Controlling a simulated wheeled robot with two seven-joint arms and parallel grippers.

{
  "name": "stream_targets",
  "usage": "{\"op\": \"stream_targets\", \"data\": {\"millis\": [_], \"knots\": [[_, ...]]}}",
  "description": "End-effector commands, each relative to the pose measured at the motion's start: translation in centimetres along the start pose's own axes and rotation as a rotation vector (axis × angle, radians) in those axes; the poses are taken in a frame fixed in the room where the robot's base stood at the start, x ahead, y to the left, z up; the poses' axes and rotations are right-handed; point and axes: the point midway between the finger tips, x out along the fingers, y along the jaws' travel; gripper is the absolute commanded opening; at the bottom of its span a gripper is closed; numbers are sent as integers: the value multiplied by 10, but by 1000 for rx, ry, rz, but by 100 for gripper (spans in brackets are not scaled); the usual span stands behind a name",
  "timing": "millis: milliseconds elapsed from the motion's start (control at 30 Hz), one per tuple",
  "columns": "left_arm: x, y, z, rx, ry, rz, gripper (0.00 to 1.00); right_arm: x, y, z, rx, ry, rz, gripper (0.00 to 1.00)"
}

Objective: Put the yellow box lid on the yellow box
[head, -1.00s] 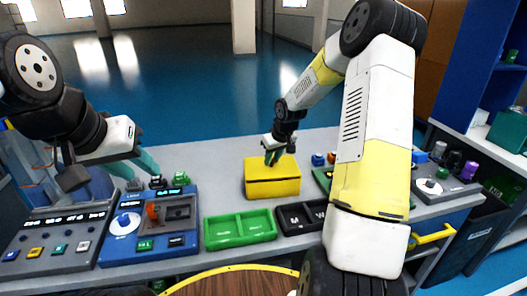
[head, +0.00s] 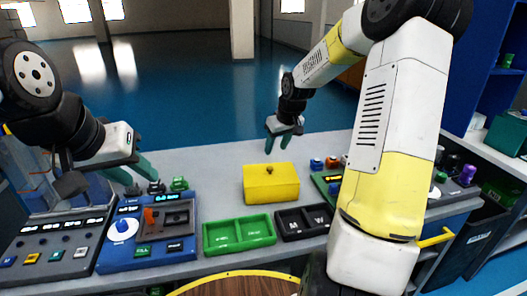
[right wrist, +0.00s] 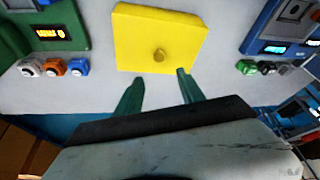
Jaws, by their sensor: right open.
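The yellow box (head: 271,187) stands on the grey table in the head view, with the yellow box lid (head: 270,170) lying on its top. The lid has a small round knob in the middle. In the right wrist view the lid (right wrist: 160,36) shows from above and hides the box under it. My right gripper (head: 277,150) is open and empty, above and behind the lid, apart from it. Its two green fingers (right wrist: 157,92) show in the right wrist view. My left gripper (head: 135,182) is above the left part of the table, with its green fingers apart and nothing between them.
A blue control panel (head: 146,240) and a grey panel (head: 60,250) are at the left. A green tray (head: 239,234) and a black tray (head: 303,220) lie in front of the box. My right arm hides part of the green device (head: 327,183).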

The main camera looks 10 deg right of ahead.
Motion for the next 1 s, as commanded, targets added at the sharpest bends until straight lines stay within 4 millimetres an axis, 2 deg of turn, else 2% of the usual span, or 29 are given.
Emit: {"op": "stream_targets", "data": {"millis": [100,267,367,467,567,700,800,900,1000], "knots": [[0,0,0,0,0,0,36,-20,0,0,0,1,2,46],[0,0,0,0,0,0,36,-34,-1,0,-1,0,2,46],[0,0,0,0,0,0,36,-48,-8,3,-3,-2,14,46],[0,0,0,0,0,0,36,-77,-25,13,0,-2,44,46],[0,0,0,0,0,0,36,-116,-48,33,22,7,79,46],[0,0,0,0,0,0,36,-168,-80,73,82,42,102,46],[0,0,0,0,0,0,36,-198,-102,105,134,80,92,46],[0,0,0,0,0,0,36,-217,-121,137,186,118,61,46],[0,0,0,0,0,0,36,-229,-136,162,227,150,21,46]]}}
